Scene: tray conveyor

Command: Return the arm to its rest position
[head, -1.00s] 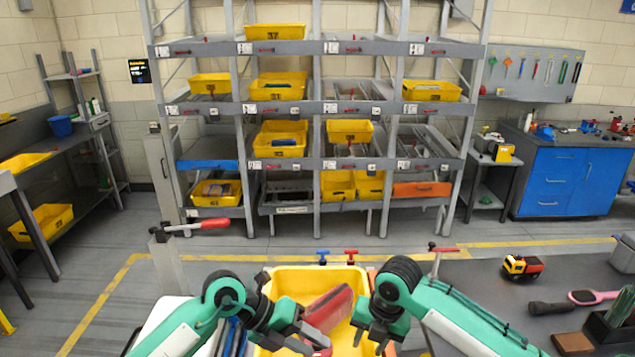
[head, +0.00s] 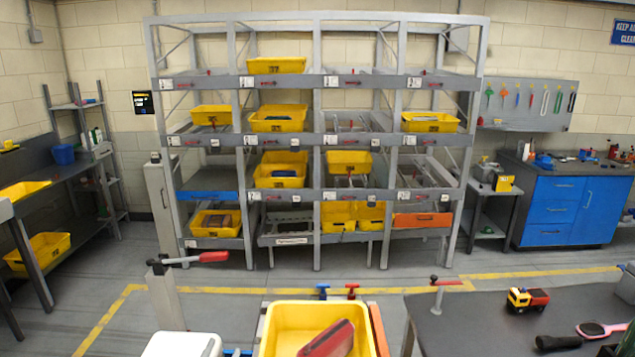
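Neither of my arms and neither gripper shows in the head view now. A yellow tray (head: 312,309) stands at the bottom centre, cut off by the lower edge of the picture. A red object (head: 328,341) lies tilted inside the tray, and nothing is seen holding it.
A grey shelf rack (head: 355,83) with several yellow bins stands behind a clear strip of floor. A dark table (head: 470,315) with a toy truck (head: 527,299) is at the right. A white container (head: 183,345) is left of the tray.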

